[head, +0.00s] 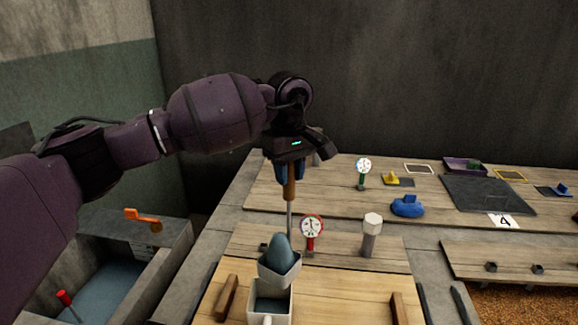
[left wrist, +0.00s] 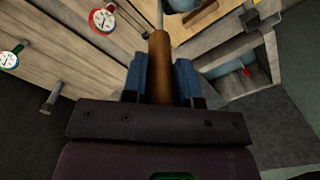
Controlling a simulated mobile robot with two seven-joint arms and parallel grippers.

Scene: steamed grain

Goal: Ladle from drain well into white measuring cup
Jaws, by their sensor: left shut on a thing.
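My left gripper (head: 290,172) is shut on the brown wooden handle (head: 289,189) of the ladle, which hangs upright with its thin metal shaft (head: 290,218) pointing down. In the left wrist view the handle (left wrist: 160,62) sits between the blue finger pads. The ladle's pale bowl (head: 279,276) holds or fronts a blue-grey mound (head: 279,249). It appears directly above the white measuring cup (head: 257,311), overlapping its rim in the picture; I cannot tell if they touch. Blue-grey shows inside the cup. The likely drain well (head: 170,262) is the concrete basin at left, with blue-grey contents. My right gripper is not in view.
A red-rimmed dial (head: 312,228) and a grey post with a white top (head: 371,232) stand just right of the ladle. Wooden blocks (head: 227,297) flank the cup. An orange lever (head: 144,217) and a red-knobbed handle (head: 66,299) are at the basin. A blue object (head: 407,206) lies farther right.

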